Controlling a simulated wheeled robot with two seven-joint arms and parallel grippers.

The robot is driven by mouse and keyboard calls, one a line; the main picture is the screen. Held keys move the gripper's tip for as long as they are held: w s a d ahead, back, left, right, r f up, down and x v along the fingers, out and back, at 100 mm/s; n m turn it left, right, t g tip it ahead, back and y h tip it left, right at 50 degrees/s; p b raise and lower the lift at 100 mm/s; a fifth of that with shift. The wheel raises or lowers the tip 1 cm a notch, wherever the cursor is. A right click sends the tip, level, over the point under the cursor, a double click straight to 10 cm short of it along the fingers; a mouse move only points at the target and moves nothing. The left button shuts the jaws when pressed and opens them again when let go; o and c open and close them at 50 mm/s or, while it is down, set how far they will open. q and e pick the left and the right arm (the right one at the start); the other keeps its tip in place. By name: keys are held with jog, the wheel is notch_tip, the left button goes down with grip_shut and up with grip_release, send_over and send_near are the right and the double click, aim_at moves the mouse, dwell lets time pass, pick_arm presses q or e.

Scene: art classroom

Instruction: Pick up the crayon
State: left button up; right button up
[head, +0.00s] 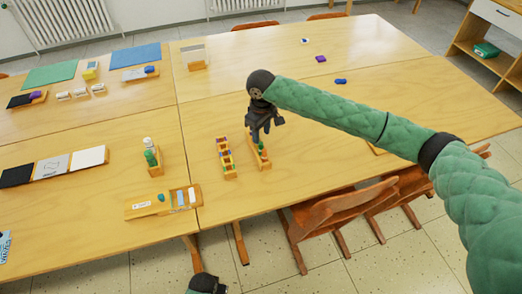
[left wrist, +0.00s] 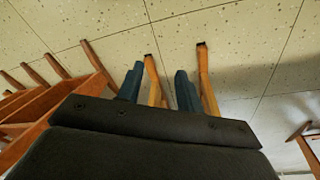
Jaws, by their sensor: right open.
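Two narrow wooden holders stand side by side near the table's front edge in the head view. The left holder (head: 229,174) carries several small coloured pieces that look like crayons (head: 224,153). The right holder (head: 264,164) has a small green piece (head: 261,148) standing in it; I cannot tell whether it is a crayon. My right gripper (head: 259,138) is open and points down over the far end of the right holder, hiding part of it. Contact cannot be made out. My left gripper (left wrist: 159,80) is open and empty in the left wrist view, over the floor.
A wooden tray (head: 145,209) lies left of the holders, with green and white bottles (head: 151,156) behind it. Wooden chairs (head: 335,214) stand at the front edge, below my right arm.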

aim_at(261, 143)
jog(key=shift+f+p, duration=0.4)
jog(key=shift+f, duration=0.9)
notch_tip(261, 143, down, 4)
jog(key=shift+r+p, duration=0.1)
jog(key=shift+p, duration=1)
jog(key=shift+f, duration=0.65)
pick_arm(q)
notch_tip(261, 143, down, 9)
jog(key=s+a, duration=0.2)
pick_arm(e)
jog(key=shift+c, duration=0.2)
jog(key=shift+a, duration=0.1)
grip_shut()
